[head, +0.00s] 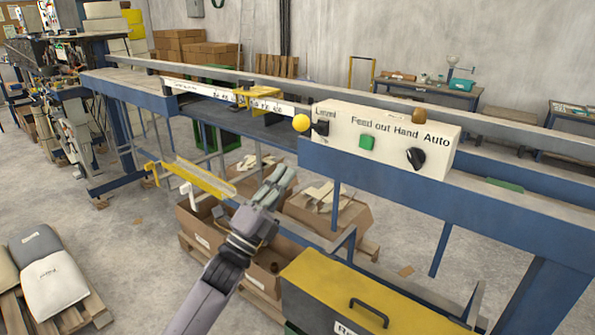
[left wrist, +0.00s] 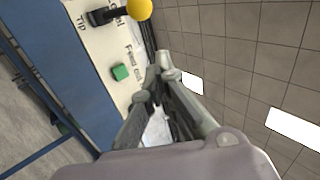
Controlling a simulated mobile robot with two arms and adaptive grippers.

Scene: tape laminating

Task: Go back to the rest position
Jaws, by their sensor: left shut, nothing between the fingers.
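My left gripper (head: 273,186) is shut and empty. In the head view it is raised in front of the blue machine frame (head: 400,196), below and left of the white control box (head: 385,140). The box carries a yellow ball knob (head: 301,123) on a black lever, a green button (head: 367,142) and a black rotary switch (head: 415,158). In the left wrist view the gripper (left wrist: 160,68) points up past the control box (left wrist: 100,55), with the yellow knob (left wrist: 138,9) and green button (left wrist: 121,72) beyond it, apart from the fingers. My right gripper is not in view.
Cardboard boxes (head: 325,211) sit on pallets under the machine. A yellow-topped cabinet (head: 375,290) with a black handle stands at the front. White sacks (head: 52,285) lie on a pallet at lower left. The floor (head: 130,260) between is mostly clear.

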